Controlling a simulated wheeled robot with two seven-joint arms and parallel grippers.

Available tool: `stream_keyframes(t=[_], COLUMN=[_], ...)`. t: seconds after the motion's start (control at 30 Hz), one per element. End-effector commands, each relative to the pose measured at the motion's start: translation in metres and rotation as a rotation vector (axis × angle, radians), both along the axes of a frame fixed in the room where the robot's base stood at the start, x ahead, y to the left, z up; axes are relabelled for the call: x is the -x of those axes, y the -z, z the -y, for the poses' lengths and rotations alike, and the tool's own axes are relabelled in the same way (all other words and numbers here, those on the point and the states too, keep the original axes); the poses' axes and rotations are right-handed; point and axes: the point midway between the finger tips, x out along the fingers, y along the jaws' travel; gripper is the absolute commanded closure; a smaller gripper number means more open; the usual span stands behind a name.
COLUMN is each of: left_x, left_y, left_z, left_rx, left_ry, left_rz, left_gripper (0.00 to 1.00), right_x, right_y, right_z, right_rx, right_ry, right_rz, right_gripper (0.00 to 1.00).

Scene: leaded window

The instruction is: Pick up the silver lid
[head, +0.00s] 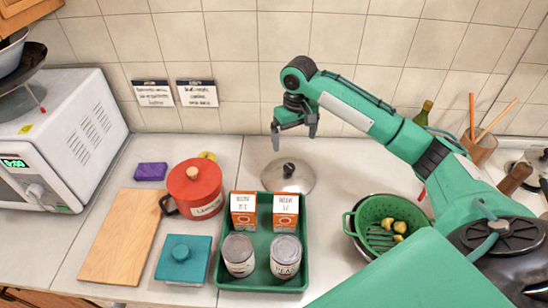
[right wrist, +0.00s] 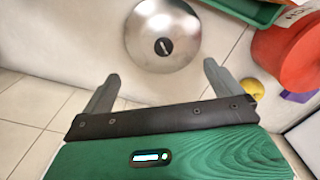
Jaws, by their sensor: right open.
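The round silver lid (head: 300,183) with a dark knob lies on the light counter, behind the green tray. The lid also shows whole in the right wrist view (right wrist: 150,50), beyond the fingertips. My right gripper (head: 294,141) is open and empty, with its fingers pointing down above the lid and toward the wall, apart from it. Its two grey fingers are spread in the right wrist view (right wrist: 161,70), with nothing between them. My left gripper is not in view.
The green tray (head: 222,272) holds cans and boxes in front of the lid. A red pot (head: 195,183) stands left, with a purple sponge (head: 151,171) beyond it. A green colander (head: 372,212) with yellowish pieces stands right. The tiled wall (head: 235,100) rises close behind.

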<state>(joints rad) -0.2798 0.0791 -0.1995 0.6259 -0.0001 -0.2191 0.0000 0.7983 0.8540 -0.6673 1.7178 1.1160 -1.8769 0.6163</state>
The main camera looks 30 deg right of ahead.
Motion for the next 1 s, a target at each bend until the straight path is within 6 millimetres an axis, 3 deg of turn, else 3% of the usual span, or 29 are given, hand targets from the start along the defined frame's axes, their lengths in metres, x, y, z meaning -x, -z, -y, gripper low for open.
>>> stream_keyframes(t=[0.17,0.3,0.5,0.77,1.0], left_x=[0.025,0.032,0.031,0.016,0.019], left_y=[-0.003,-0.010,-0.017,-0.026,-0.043], left_z=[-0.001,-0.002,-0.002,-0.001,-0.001], left_rx=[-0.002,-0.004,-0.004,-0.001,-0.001], left_ry=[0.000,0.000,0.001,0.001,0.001], left_rz=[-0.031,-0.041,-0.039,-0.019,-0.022], left_gripper=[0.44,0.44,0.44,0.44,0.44], right_x=[0.001,0.001,0.000,-0.001,-0.005], right_y=[0.012,0.039,0.074,0.092,0.127], right_z=[0.000,0.000,0.000,-0.002,-0.005], right_rx=[0.002,0.001,0.001,-0.001,0.001], right_ry=[0.001,0.002,0.001,0.001,0.001], right_rz=[-0.005,-0.006,-0.003,-0.002,-0.003], right_gripper=[0.04,0.04,0.04,0.04,0.04])
